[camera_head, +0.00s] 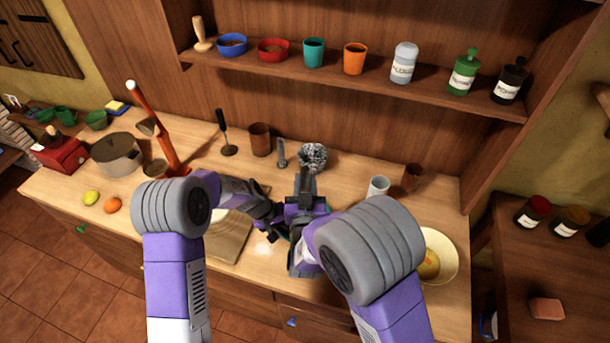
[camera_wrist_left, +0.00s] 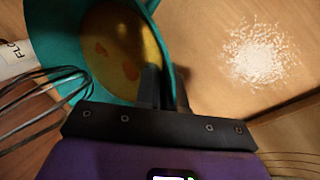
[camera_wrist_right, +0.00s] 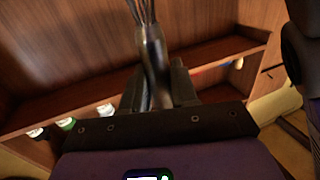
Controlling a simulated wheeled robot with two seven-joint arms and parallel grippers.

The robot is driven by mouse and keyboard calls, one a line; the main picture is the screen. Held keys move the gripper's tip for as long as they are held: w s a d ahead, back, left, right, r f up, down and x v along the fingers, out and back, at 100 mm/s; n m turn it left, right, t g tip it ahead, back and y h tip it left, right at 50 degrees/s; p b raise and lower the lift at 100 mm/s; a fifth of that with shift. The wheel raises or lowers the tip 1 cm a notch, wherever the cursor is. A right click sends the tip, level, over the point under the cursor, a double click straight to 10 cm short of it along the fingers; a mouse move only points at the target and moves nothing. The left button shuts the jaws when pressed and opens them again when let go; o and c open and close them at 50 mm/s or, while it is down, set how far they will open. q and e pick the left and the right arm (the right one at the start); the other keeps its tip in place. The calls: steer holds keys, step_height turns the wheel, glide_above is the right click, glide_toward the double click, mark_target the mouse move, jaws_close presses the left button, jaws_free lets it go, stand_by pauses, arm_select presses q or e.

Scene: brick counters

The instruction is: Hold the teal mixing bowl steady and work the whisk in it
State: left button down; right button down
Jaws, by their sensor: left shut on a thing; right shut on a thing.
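The teal mixing bowl (camera_wrist_left: 58,35) shows in the left wrist view, with a yellowish inside and orange patches. In the head view it is almost wholly hidden by my grippers. My left gripper (camera_wrist_left: 165,88) is shut on its rim; in the head view it (camera_head: 272,222) is low over the counter. My right gripper (camera_wrist_right: 158,85) is shut on the whisk's dark handle (camera_wrist_right: 152,48), with wires (camera_wrist_right: 143,10) running out beyond the fingers. In the left wrist view, wire loops (camera_wrist_left: 40,100) cross beside the bowl's outer wall, apparently outside it. The whisk's depth relative to the bowl is unclear.
A pale board (camera_head: 228,238) and a white powder patch lie by the grippers. A yellow-white bowl (camera_head: 442,250) is at right, a pot (camera_head: 117,153) at left. A shelf (camera_head: 340,80) overhangs the back.

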steer(key=shift+f, duration=3)
steer(key=shift+a, duration=0.1)
